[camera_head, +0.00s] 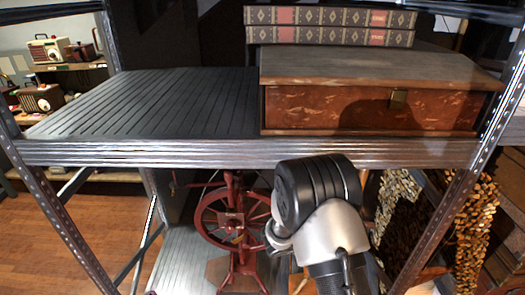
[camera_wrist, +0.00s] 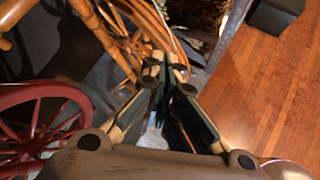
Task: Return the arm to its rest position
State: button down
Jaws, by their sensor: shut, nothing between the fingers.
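My gripper (camera_wrist: 166,68) shows in the wrist view, its two fingers shut with nothing between them. In the head view my arm is bent in front of the lower level of the metal shelf (camera_head: 250,152), right of the red spinning wheel (camera_head: 232,222). My fingers are hidden in that view.
The upper shelf holds a wooden chest (camera_head: 370,108) with two thick books (camera_head: 330,27) on it. Its left part is bare. Metal uprights (camera_head: 440,225) flank the opening. Strings of brown pieces (camera_head: 476,220) hang at right.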

jog(key=s+d+r+m+g+y, duration=0.1)
jog(key=s+d+r+m+g, duration=0.1)
jog(key=s+r+m, duration=0.7)
jog(key=s+d+r+m+g, duration=0.1)
jog(key=s+d+r+m, duration=0.25)
jog(key=s+r, duration=0.7)
jog(key=s+a+r+m+y, duration=0.3)
jog(key=s+a+r+m, duration=0.1)
jog(key=s, duration=0.3)
jog(key=s+a+r+m+t+y, duration=0.1)
jog(key=s+a+r+m+y, duration=0.3)
jog(key=s+a, duration=0.2)
jog(key=shift+s+a+r+m, duration=0.25)
jog(key=shift+s+a+m, duration=0.1)
jog(key=shift+s, duration=0.6)
jog(key=shift+d, duration=0.1)
